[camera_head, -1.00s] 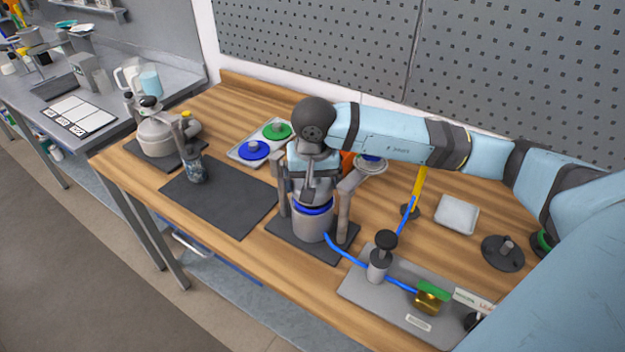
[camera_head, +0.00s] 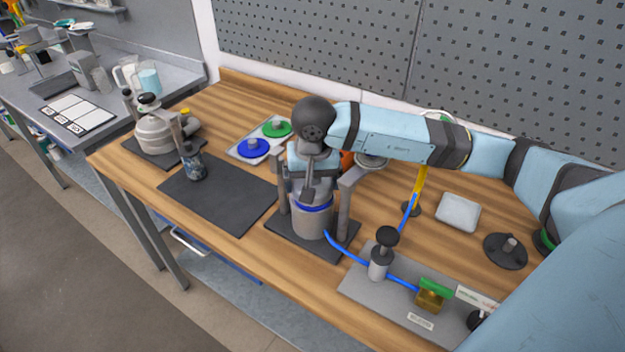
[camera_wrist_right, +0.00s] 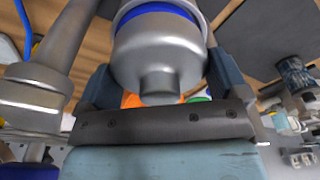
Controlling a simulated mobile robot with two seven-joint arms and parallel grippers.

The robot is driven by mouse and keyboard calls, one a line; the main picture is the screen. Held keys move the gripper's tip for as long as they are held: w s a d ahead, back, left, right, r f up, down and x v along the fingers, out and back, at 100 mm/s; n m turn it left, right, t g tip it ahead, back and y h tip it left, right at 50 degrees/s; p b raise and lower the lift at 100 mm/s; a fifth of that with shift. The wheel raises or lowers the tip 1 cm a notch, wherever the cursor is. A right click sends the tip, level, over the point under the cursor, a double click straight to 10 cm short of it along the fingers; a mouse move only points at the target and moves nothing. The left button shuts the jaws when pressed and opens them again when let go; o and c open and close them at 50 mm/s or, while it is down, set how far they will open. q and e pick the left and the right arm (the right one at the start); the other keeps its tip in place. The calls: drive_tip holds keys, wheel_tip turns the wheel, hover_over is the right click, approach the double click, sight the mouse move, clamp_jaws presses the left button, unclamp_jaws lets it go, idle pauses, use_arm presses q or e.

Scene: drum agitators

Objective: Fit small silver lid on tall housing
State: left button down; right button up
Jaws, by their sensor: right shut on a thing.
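The tall housing (camera_head: 311,224) is a grey cylinder standing upright between two grey posts on a dark base. My right gripper (camera_head: 313,190) is directly above it, pointing down, shut on the small silver lid (camera_wrist_right: 160,52). In the right wrist view the lid shows its round knob, between the fingers of my right gripper (camera_wrist_right: 160,85). A blue ring (camera_head: 312,206) shows at the top of the housing, just under the gripper. The lid sits at the housing's mouth; whether it is fully seated I cannot tell. The gripper hides most of the lid in the head view. My left gripper is not in view.
A tray (camera_head: 236,155) holds a blue lid (camera_head: 252,147) and a green lid (camera_head: 277,128). A squat housing (camera_head: 153,132) stands at the left. A pump board (camera_head: 363,291) lies at front right. The dark mat (camera_head: 225,200) is mostly clear.

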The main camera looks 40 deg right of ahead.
drive_tip(key=shift+r+b, duration=0.2)
drive_tip(key=shift+b, duration=0.15)
idle(0.8)
drive_tip(key=shift+f, duration=0.1)
drive_tip(key=shift+s+a+f+b, duration=0.1)
drive_tip(key=shift+a+f+b, duration=0.05)
drive_tip(key=shift+b, duration=0.4)
drive_tip(key=shift+f, duration=0.1)
idle(0.5)
drive_tip(key=shift+r+b, duration=0.25)
drive_tip(key=shift+b, duration=0.15)
drive_tip(key=shift+b, duration=0.45)
idle(0.3)
drive_tip(key=shift+w+d+r+b, duration=0.2)
drive_tip(key=shift+d+r+b, duration=0.05)
drive_tip(key=shift+b, duration=0.1)
idle(1.0)
